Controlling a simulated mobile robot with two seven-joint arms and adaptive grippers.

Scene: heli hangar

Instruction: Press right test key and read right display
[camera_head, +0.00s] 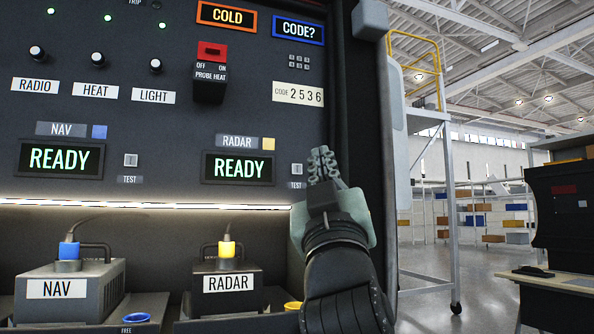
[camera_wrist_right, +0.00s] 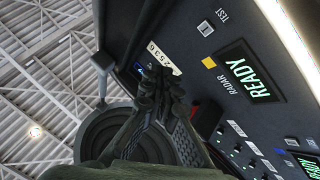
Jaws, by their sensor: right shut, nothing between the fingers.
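The right display (camera_head: 238,167), labelled RADAR, reads READY in green letters. It also shows in the right wrist view (camera_wrist_right: 248,75), again reading READY. The right test key (camera_head: 297,169) is a small switch right of that display, with a TEST label under it; in the right wrist view the key (camera_wrist_right: 206,28) is clear of the fingers. My right gripper (camera_head: 322,165) is shut and empty, just right of the key in the head view. In the right wrist view its fingertips (camera_wrist_right: 160,82) lie near the code plate. Contact with the key is not visible. My left gripper is not in view.
The left display (camera_head: 60,158), labelled NAV, also reads READY, with its own test key (camera_head: 131,160). Below stand the NAV unit (camera_head: 70,290) and RADAR unit (camera_head: 227,285) with plugged cables. A probe heat switch (camera_head: 210,72) juts out above. A wheeled scaffold (camera_head: 450,210) stands right.

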